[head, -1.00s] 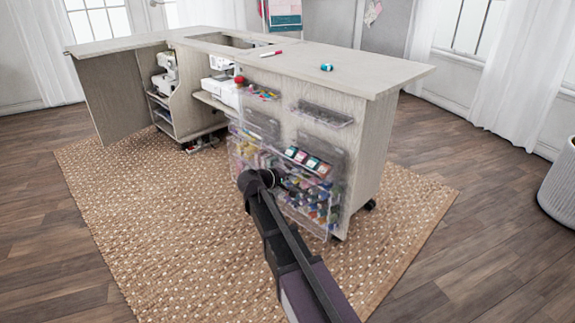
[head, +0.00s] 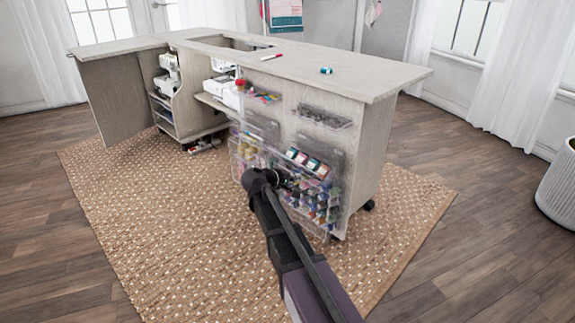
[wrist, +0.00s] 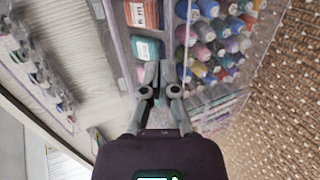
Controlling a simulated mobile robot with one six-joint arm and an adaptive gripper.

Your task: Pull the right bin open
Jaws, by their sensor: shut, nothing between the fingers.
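The right bin (head: 312,221) is a clear plastic bin on the end of the pale wood sewing cabinet, holding coloured thread spools. In the head view my gripper (head: 281,178) is at its left front side and partly hides it. In the wrist view my gripper (wrist: 160,70) is shut with nothing between its fingers. Its tips are close to the clear edge of the bin (wrist: 186,30), between boxed items and the rows of spools. I cannot tell whether they touch the plastic. The left bin (head: 243,160) also holds spools and sits beside it.
The cabinet top (head: 360,76) overhangs above the bins. A small clear tray (head: 322,117) is fixed higher on the same panel. A patterned rug (head: 170,240) lies in front with free room. A white basket (head: 558,190) stands far right.

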